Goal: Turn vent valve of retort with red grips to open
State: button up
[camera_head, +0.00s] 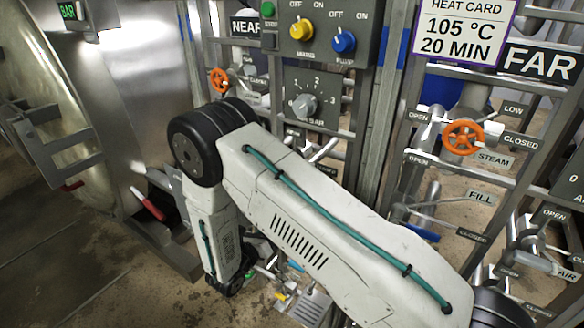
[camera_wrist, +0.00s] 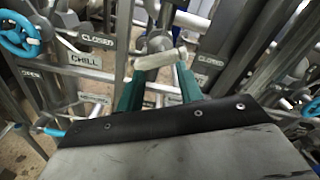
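The red grips show at the left in the head view: a red-gripped lever (camera_head: 148,204) beside the steel retort (camera_head: 65,100) and a small red grip on the door bracket. The valve panel with the NEAR sign (camera_head: 246,27) stands beside this retort. In the wrist view my gripper (camera_wrist: 159,72) has two teal fingers spread apart. A pale valve lever handle (camera_wrist: 160,59) lies crosswise at the fingertips, spanning the gap. I cannot tell whether the fingers touch it. No VENT label is readable.
Pipes and levers crowd the wrist view, with a blue handwheel (camera_wrist: 20,34) and CHILL label (camera_wrist: 87,59) at left. In the head view, an orange handwheel (camera_head: 219,80) is on the near panel and another (camera_head: 463,136) on the FAR panel. Open floor lies lower left.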

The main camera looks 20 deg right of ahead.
jog(key=w+d+m, duration=0.4)
jog(key=d+m, duration=0.2)
jog(key=m, duration=1.1)
jog(key=shift+w+d+m, duration=0.2)
jog(key=shift+w+m, duration=0.1)
jog(key=shift+w, duration=0.1)
grip_shut()
